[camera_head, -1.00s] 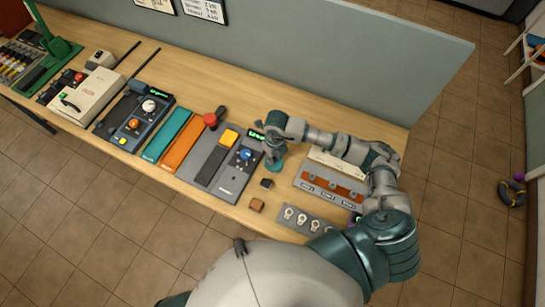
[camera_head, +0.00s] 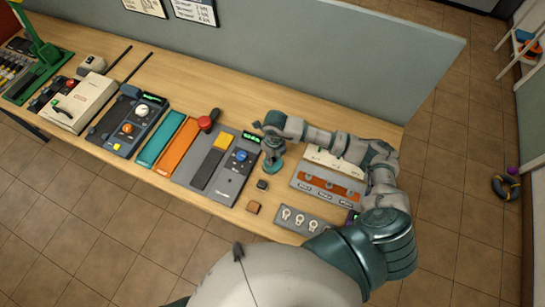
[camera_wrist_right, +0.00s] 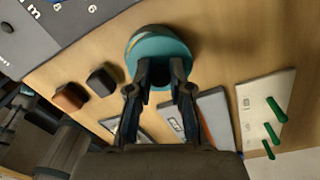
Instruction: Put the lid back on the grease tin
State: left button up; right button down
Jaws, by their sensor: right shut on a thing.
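The teal grease tin (camera_head: 273,167) stands on the wooden bench, right of the grey panel with the yellow and blue controls. My right gripper (camera_head: 273,148) points down directly over it. In the right wrist view, the round teal top (camera_wrist_right: 160,44) shows just beyond the fingertips, with a pale and yellow band at its left edge. My right gripper (camera_wrist_right: 161,72) is shut on the lid by a dark part at its middle. I cannot tell the lid's edge from the tin, nor whether the lid is seated. My left gripper is not in view.
A dark block (camera_head: 262,184) and a brown block (camera_head: 253,207) lie near the tin. A switch panel (camera_head: 330,184) lies to the right, under my arm, and a grey plate with rings (camera_head: 300,219) at the front edge. A grey partition (camera_head: 330,60) stands behind.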

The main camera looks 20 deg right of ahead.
jog(key=shift+a, duration=0.45)
dwell(0.5)
jog(key=c, duration=0.5)
grip_release()
jog(key=shift+r, duration=0.1)
jog(key=shift+r+p, duration=2.2)
jog(key=shift+r, duration=1.3)
grip_shut()
